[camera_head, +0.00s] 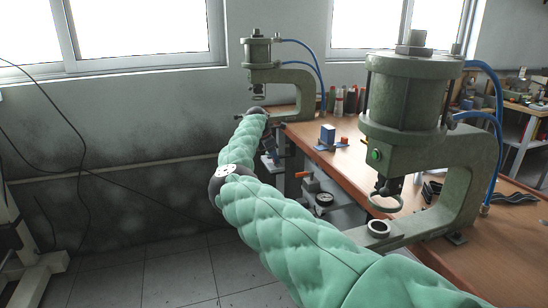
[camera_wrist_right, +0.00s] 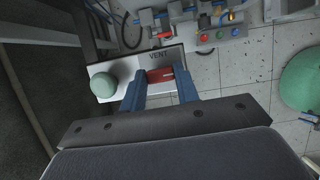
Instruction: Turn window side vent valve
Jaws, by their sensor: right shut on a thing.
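The red vent valve handle (camera_wrist_right: 160,76) sits on a white plate (camera_wrist_right: 172,60) marked VENT in the right wrist view. My right gripper (camera_wrist_right: 160,88) has its two blue fingers on either side of the red handle and is shut on it. In the head view my right arm's green sleeve reaches toward the window-side press (camera_head: 278,75); the sleeve and wrist largely hide the fingers and this valve there. My left gripper is not in view.
The nearer green press (camera_head: 405,90) stands on the wooden bench (camera_head: 485,255). An orange-handled valve (camera_head: 306,175) and a gauge (camera_head: 324,198) sit by the bench's front edge. Colored buttons (camera_wrist_right: 220,34) are nearby.

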